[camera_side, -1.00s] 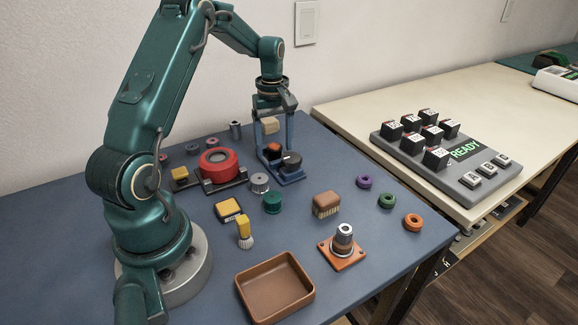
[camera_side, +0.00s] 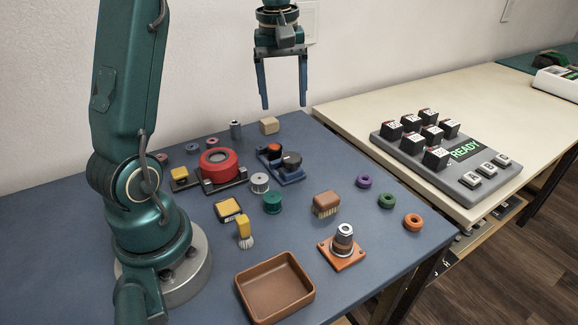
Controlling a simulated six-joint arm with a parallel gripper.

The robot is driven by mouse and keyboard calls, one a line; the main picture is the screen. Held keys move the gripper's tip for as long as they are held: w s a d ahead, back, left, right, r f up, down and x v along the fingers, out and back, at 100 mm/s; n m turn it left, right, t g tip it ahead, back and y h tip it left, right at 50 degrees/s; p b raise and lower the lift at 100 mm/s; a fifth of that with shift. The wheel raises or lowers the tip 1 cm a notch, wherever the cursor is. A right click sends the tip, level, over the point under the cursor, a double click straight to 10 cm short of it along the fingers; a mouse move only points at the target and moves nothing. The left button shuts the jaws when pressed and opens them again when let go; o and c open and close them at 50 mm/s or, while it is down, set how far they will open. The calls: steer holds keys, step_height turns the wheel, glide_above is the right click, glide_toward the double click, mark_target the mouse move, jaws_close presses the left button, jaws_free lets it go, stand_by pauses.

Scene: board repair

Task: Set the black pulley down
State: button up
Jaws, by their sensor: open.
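A dark, round, pulley-like piece (camera_side: 291,160) sits on a small blue base (camera_side: 292,180) towards the back of the blue table. I take it for the black pulley, but its shape is too small to be sure. A darker block with a red top (camera_side: 274,151) is beside it on the same base. My gripper (camera_side: 285,106) is open and empty, with its two long blue fingers pointing down. It hangs well above the table, above and behind the base, apart from everything.
A red round unit (camera_side: 218,164) stands left of the base, and a beige block (camera_side: 269,125) lies behind it. Small parts, brushes and rings (camera_side: 364,181) spread in front. A brown tray (camera_side: 240,287) is at the front. A keypad (camera_side: 470,150) stands on the right table.

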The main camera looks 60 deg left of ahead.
steer(key=s+d+f+m+t, duration=0.1)
steer(key=s+d+m+t, duration=0.3)
steer(key=s+d+m, duration=0.8)
steer(key=s+d, duration=0.1)
steer(key=d, duration=0.2)
steer(key=shift+d+m+t+h, duration=0.3)
steer(key=shift+d+m, duration=0.1)
steer(key=shift+f, duration=0.1)
